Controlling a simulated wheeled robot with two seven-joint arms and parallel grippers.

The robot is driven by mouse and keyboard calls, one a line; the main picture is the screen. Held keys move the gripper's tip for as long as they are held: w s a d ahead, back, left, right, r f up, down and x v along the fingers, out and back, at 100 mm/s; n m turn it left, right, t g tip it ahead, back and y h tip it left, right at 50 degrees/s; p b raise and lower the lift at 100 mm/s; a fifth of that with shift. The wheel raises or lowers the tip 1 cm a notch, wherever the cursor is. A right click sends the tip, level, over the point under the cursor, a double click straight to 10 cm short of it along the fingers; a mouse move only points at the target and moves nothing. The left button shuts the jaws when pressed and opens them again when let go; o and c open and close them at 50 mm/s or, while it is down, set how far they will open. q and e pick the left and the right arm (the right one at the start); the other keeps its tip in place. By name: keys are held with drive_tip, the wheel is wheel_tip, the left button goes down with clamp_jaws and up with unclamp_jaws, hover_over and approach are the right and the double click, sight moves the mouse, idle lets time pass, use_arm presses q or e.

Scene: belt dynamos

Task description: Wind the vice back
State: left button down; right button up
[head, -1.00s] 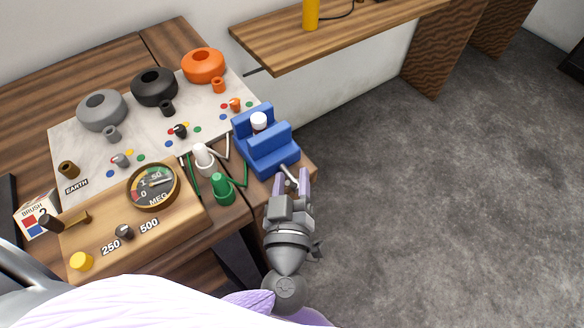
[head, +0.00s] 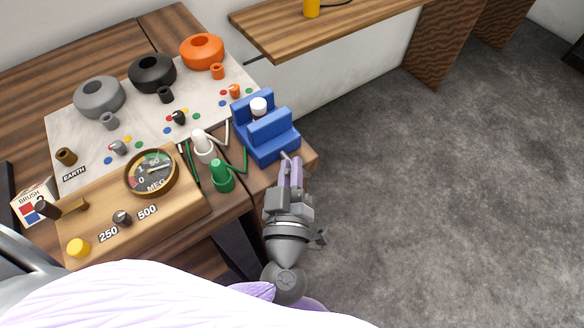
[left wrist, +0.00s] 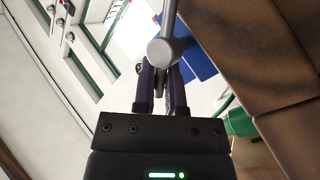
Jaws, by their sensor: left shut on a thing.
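The blue vice (head: 281,147) stands at the right end of the wooden bench. A small white-topped piece (head: 258,106) sits between its jaws; its lower part is mostly hidden. The grey metal handle (head: 287,155) sticks out from the vice's near side. My left gripper (head: 289,162) is shut on this handle, just in front of the vice. In the left wrist view, the handle's round grey end (left wrist: 165,50) shows at the purple fingers (left wrist: 160,85), with the blue vice (left wrist: 198,57) behind. My right gripper is not in view.
Green (head: 221,176) and white (head: 204,147) holders with rods stand left of the vice. A meter board (head: 190,211) lies at the front. Grey (head: 99,97), black (head: 152,73) and orange (head: 202,51) rings stand behind. Open floor (head: 430,190) lies to the right.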

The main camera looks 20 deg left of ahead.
use_arm(q)
drive_tip(key=shift+f+n+b, duration=0.3)
drive_tip(key=shift+b, duration=0.05)
drive_tip(key=n+t+y+b, duration=0.1)
drive_tip(key=n+y+b, duration=0.1)
drive_tip(key=n+b, duration=0.1)
drive_tip(key=f+n+t+y+b, duration=0.1)
drive_tip(key=n+y+b, duration=0.2)
drive_tip(key=n+b, duration=0.1)
drive_tip(key=n+t+y+b, duration=0.1)
drive_tip(key=n+y+b, duration=0.1)
drive_tip(key=n, duration=0.3)
drive_tip(key=shift+s+a+f+y+b, duration=0.3)
drive_tip(key=shift+s+b, duration=0.05)
drive_tip(key=shift+b, duration=0.35)
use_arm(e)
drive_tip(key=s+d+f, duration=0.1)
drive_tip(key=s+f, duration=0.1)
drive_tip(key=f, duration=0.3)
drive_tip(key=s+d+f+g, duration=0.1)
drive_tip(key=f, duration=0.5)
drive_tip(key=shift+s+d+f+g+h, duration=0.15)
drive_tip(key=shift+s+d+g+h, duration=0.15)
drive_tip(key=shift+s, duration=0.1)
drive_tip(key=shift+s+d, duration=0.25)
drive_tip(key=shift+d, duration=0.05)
